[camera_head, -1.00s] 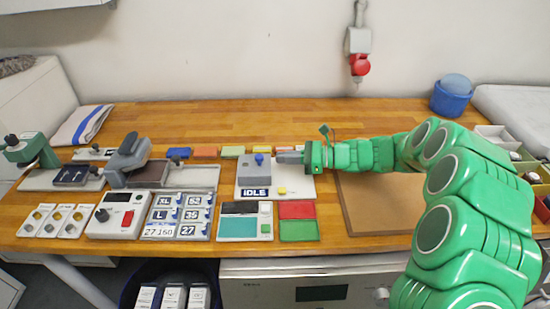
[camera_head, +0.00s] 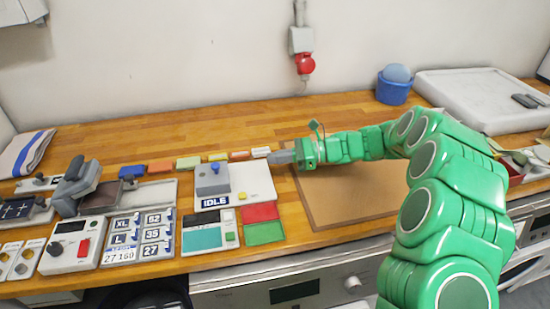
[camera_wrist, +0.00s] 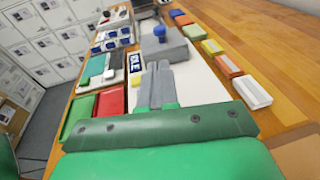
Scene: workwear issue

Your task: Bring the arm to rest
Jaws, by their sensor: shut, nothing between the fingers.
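My gripper (camera_head: 283,157) is at the end of my green arm, which reaches in from the right over the wooden bench (camera_head: 180,118). Its grey fingers are shut and empty, pointing left. In the head view the fingertips are just right of the white board that carries a grey box with a blue knob (camera_head: 211,178) and an IDLE sign (camera_head: 214,202). In the wrist view the shut fingers (camera_wrist: 158,84) point toward the same grey box (camera_wrist: 160,50). I cannot tell the height of the fingers above the board.
Green (camera_head: 265,232) and red (camera_head: 259,212) pads lie in front of the board. Several coloured blocks stand in a row behind it. A brown mat (camera_head: 345,205) lies under my arm. A blue tub (camera_head: 393,88) and a white tray (camera_head: 478,115) stand at the back right.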

